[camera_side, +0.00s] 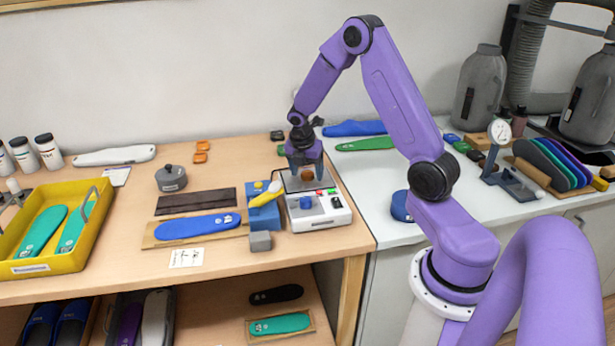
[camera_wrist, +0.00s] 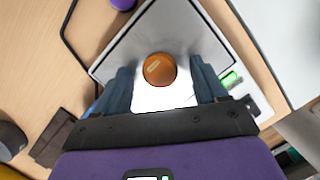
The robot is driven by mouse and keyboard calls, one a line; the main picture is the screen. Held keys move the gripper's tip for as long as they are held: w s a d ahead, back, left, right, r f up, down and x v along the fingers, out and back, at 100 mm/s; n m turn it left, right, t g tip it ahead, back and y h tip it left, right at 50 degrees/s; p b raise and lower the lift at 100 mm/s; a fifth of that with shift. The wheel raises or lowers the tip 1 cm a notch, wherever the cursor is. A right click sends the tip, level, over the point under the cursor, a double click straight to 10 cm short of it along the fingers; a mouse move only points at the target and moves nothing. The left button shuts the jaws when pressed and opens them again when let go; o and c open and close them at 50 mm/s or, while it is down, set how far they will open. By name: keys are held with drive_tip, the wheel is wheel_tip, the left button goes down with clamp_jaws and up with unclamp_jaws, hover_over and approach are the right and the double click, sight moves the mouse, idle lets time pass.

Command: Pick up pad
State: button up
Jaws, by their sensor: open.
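A round orange-brown piece, which looks like the pad (camera_wrist: 160,69), lies on the bright metal plate (camera_wrist: 125,60) of a scale-like device. In the side view the pad (camera_side: 307,175) shows between my fingers, on top of the white device (camera_side: 318,217). My gripper (camera_side: 305,166) points down over the plate. In the wrist view my gripper (camera_wrist: 160,74) is open, with one finger on each side of the pad and a visible gap on both sides. I cannot tell the exact height of the fingertips above the plate.
A blue block with a yellow tool (camera_side: 264,207) stands left of the device, with a grey block (camera_side: 261,241) in front. A blue insole (camera_side: 197,226) lies on a board further left.

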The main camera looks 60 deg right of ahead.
drive_tip(key=c, duration=1.2)
drive_tip(key=shift+r, duration=0.15)
